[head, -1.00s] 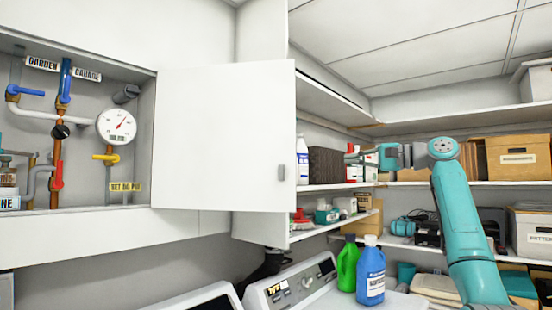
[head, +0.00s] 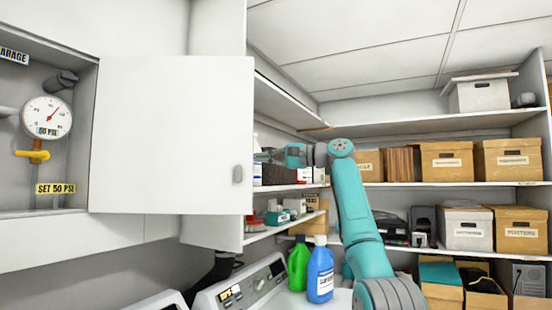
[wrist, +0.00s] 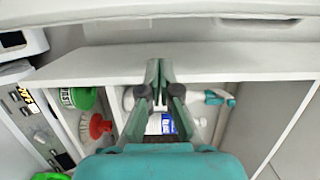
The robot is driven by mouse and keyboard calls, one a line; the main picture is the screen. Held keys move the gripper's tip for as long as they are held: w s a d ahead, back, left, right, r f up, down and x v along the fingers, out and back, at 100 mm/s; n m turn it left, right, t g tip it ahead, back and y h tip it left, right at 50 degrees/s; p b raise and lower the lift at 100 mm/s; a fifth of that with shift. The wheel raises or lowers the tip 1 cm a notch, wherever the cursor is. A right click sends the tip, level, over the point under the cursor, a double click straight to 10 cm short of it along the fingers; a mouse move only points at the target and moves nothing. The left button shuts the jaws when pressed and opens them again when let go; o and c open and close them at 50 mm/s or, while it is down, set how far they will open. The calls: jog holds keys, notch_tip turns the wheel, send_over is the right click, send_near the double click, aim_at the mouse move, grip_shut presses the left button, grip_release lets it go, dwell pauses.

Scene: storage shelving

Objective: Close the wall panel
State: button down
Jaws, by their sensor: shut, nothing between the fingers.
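The white wall panel (head: 170,135) stands swung open to the right of its wall recess (head: 85,135) in the head view. The recess shows a round gauge (head: 46,117), a yellow valve lever (head: 33,155) and a pressure label. My gripper (head: 260,156) is just right of the panel's free edge, its tips close to that edge; I cannot tell whether they touch it. In the wrist view my gripper (wrist: 160,65) is shut and empty.
Green (head: 298,264) and blue (head: 320,272) bottles stand on the machine below. Shelves with boxes (head: 446,160) line the back and right. A white cabinet door (head: 214,228) hangs below the panel. In the wrist view a spray bottle (wrist: 212,97) and red item (wrist: 96,127) lie below my gripper.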

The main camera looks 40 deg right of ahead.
jog(key=shift+s+a, duration=0.5)
jog(key=shift+a, duration=0.3)
jog(key=shift+s+a, duration=0.5)
jog(key=shift+a, duration=0.3)
jog(key=shift+s+a, duration=0.1)
